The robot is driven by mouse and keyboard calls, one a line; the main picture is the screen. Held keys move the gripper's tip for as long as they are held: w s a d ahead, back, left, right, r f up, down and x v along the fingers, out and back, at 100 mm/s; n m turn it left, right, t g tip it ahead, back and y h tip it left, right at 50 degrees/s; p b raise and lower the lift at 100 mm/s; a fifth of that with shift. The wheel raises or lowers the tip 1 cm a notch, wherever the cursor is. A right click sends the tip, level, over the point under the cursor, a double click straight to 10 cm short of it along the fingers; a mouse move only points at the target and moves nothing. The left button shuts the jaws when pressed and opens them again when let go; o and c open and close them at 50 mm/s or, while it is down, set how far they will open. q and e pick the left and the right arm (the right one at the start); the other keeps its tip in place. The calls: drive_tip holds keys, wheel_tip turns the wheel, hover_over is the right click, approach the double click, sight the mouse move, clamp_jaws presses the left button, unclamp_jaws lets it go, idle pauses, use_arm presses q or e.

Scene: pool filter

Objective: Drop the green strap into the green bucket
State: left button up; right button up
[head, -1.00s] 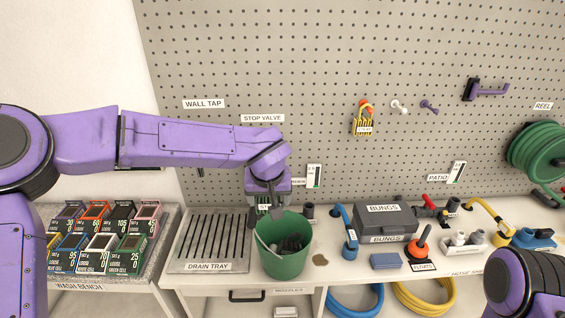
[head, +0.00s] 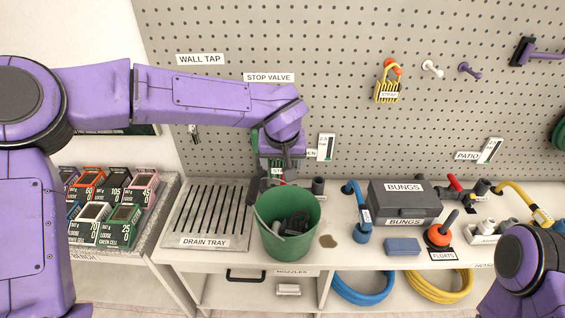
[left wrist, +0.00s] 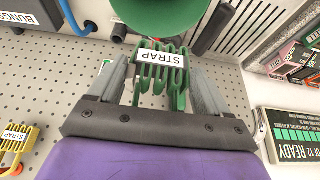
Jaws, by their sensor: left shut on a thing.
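The green strap (left wrist: 163,70) is a bundle of green loops with a white STRAP label. In the left wrist view it sits between the fingers of my left gripper (left wrist: 165,85), which is shut on it. In the head view my left gripper (head: 277,172) is just behind the green bucket (head: 288,243), near its far rim, and the strap is mostly hidden. The bucket stands upright on the bench with dark items (head: 294,224) inside. Its green side also shows at the top of the left wrist view (left wrist: 160,15). Of my right side only a purple arm part shows; its gripper is out of view.
The drain tray (head: 207,218) lies left of the bucket. The bungs case (head: 403,201), blue hose fitting (head: 359,214), blue block (head: 403,246) and floats (head: 440,232) stand to its right. A yellow strap (head: 387,91) hangs on the pegboard behind.

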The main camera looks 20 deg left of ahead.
use_arm(q)
drive_tip(key=shift+f+b, duration=0.35)
drive_tip(key=shift+f, duration=0.3)
drive_tip(key=shift+s+r, duration=0.1)
drive_tip(key=shift+r, duration=0.1)
drive_tip(key=o, duration=1)
use_arm(e)
drive_tip(key=shift+f, duration=0.7)
use_arm(q)
drive_tip(key=v, duration=1)
drive_tip(key=shift+r+b, duration=0.15)
drive_tip(key=shift+b, duration=0.15)
use_arm(e)
drive_tip(key=shift+f, duration=0.4)
use_arm(q)
drive_tip(key=shift+s, duration=0.1)
use_arm(e)
drive_tip(key=shift+s, duration=0.1)
